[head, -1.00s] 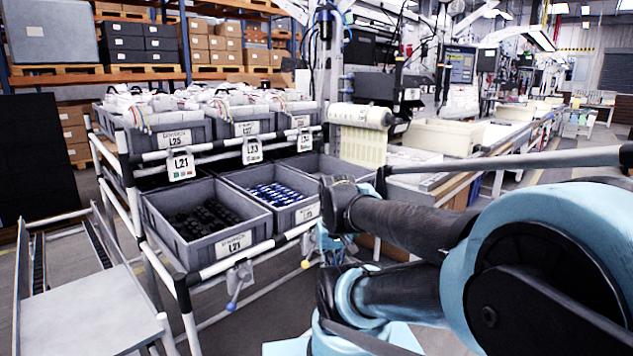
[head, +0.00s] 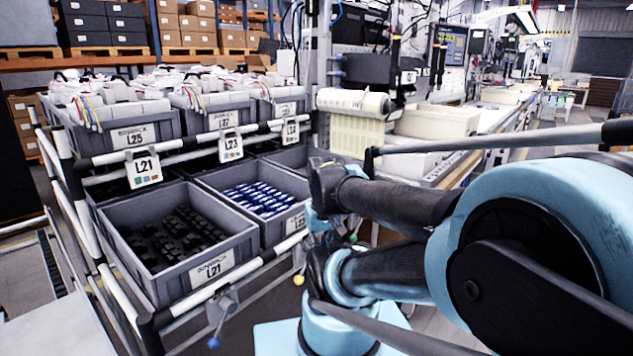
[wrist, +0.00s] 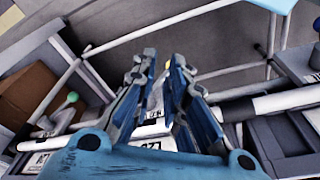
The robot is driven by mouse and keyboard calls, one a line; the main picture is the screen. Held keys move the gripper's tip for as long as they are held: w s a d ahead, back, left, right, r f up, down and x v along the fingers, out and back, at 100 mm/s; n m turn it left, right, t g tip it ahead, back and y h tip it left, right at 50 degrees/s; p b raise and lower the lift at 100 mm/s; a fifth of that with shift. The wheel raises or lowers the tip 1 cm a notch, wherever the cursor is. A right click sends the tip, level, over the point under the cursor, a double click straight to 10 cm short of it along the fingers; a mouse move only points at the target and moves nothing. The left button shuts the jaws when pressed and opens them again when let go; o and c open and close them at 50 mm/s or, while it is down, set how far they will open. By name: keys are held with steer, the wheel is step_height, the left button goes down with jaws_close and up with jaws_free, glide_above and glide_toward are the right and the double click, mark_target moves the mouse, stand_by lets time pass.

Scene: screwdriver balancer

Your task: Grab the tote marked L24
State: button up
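I cannot read a mark L24 on any tote. Grey totes stand on a two-level rack in the head view. The lower front tote (head: 135,265) reads L21 and holds black parts. The tote behind it (head: 222,180) holds blue parts. A third lower tote (head: 290,158) is partly hidden by my arm. The rail card at the right (head: 291,131) is too small to read surely. In the wrist view my gripper (wrist: 160,75) is open, its blue fingers apart with nothing held between them. White labels (wrist: 150,145) show beyond and between the fingers, not clearly legible.
Upper totes with white bundles, one marked L25 (head: 133,135), sit above. White rack rails (head: 225,290) run along the front. A grey platform (head: 60,325) is at the lower left. In the wrist view a tote wall (wrist: 75,50) stands at the left beside a brown box (wrist: 30,95).

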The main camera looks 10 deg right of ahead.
steer(key=w+r+n, duration=0.1)
steer(key=w+r, duration=0.3)
steer(key=w, duration=0.1)
steer(key=w+r+n+y, duration=0.1)
steer(key=w+r, duration=0.4)
steer(key=w, duration=0.1)
steer(key=w+r+n, duration=0.1)
steer(key=w+r, duration=0.4)
steer(key=w, duration=0.1)
steer(key=shift+w+n+t, duration=0.2)
steer(key=shift+n+t, duration=0.1)
steer(key=w+d+r+n+y, duration=0.1)
steer(key=w+d+r+n, duration=0.1)
steer(key=w, duration=0.9)
steer(key=w+d+r+n+y, duration=0.1)
steer(key=w+r, duration=0.1)
steer(key=w, duration=0.9)
steer(key=shift+t, duration=0.4)
steer(key=x, duration=1.6)
steer(key=shift+d+f, duration=0.15)
jaws_close()
